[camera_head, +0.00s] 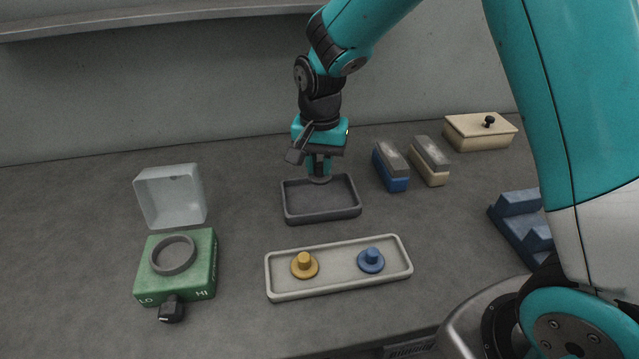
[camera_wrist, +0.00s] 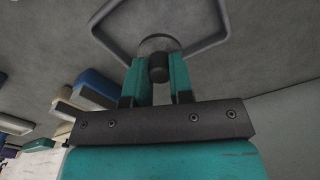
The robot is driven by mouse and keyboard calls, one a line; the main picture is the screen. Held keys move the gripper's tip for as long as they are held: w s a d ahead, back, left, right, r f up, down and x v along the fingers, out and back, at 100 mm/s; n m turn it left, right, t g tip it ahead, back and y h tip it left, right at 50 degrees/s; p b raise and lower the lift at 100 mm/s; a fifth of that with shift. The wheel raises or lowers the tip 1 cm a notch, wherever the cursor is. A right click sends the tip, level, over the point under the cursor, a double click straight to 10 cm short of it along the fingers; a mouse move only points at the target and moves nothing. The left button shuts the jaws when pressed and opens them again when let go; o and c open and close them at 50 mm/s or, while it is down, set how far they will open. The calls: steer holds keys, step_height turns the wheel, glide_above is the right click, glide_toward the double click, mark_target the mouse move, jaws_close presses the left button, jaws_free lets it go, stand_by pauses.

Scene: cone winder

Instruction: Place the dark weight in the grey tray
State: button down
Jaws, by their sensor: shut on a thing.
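The dark weight (camera_head: 320,180) is a grey disc with a knob. My gripper (camera_head: 319,168) is shut on its knob, pointing down. In the wrist view the knob of the weight (camera_wrist: 158,70) is between the two teal fingers, with the disc beyond. The dark grey tray (camera_head: 322,218) is a shallow square with rounded corners and a raised rim. The weight is at the tray's back edge in the head view, partly over its inside. I cannot tell whether it touches the tray.
A pale tray (camera_head: 340,289) in front holds a yellow weight (camera_head: 304,265) and a blue weight (camera_head: 371,260).

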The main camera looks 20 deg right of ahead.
mark_target(320, 175)
steer(key=shift+f, duration=2.85)
steer(key=shift+f, duration=0.15)
steer(key=c, duration=1)
jaws_free()
